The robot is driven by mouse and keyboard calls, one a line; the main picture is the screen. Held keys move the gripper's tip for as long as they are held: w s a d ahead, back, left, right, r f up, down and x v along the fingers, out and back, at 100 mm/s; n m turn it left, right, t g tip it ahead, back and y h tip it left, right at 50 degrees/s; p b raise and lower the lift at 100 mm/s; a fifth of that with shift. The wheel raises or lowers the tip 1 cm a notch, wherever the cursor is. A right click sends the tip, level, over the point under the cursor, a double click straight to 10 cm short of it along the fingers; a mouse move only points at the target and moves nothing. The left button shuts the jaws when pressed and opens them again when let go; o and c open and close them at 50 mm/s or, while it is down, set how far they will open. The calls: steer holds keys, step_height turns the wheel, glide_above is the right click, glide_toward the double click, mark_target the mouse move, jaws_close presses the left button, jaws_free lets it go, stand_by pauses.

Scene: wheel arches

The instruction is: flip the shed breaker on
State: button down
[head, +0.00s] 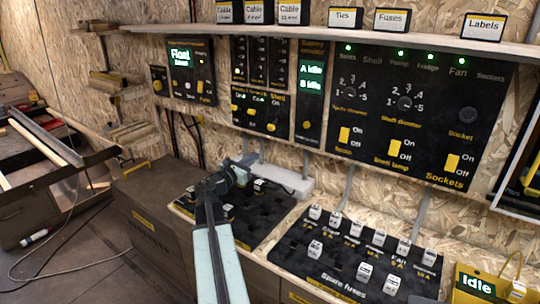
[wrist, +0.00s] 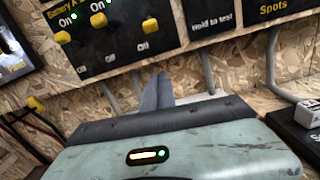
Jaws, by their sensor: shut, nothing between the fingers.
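The black breaker panel (head: 258,120) on the plywood wall carries several yellow levers. Its right-hand lever, under the word Shed, is the shed breaker (head: 271,127); it also shows in the wrist view (wrist: 150,24). It sits lower than the two levers to its left, near its Off mark. Those two are up by On with green lights. My gripper (head: 246,162) is below the panel, apart from the levers. In the wrist view its grey fingers (wrist: 160,78) are together and empty, pointing at the wall below the shed lever.
A "Hold to test" panel (wrist: 212,22) adjoins on the right, and a larger black switch panel (head: 410,115) lies beyond. Grey conduits (wrist: 207,75) run down the wall. A spare-fuse board (head: 335,268) and a bench with fuses lie below. A shelf (head: 330,35) runs above the panels.

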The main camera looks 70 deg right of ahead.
mark_target(274, 124)
steer(key=shift+s+d+r+n+g+h, duration=0.3)
steer(key=shift+s+d+n, duration=0.25)
steer(key=shift+s, duration=0.15)
steer(key=p+x, duration=0.1)
steer(key=x, duration=0.9)
steer(key=shift+d+r+p, duration=0.15)
steer(key=shift+d+p, duration=0.1)
steer(key=shift+p, duration=0.15)
steer(key=r+p, duration=0.1)
steer(key=a+r+p, duration=0.2)
steer(key=shift+w+a+r, duration=0.1)
steer(key=shift+w+r, duration=0.05)
steer(key=shift+w, duration=0.15)
steer(key=shift+a, duration=0.1)
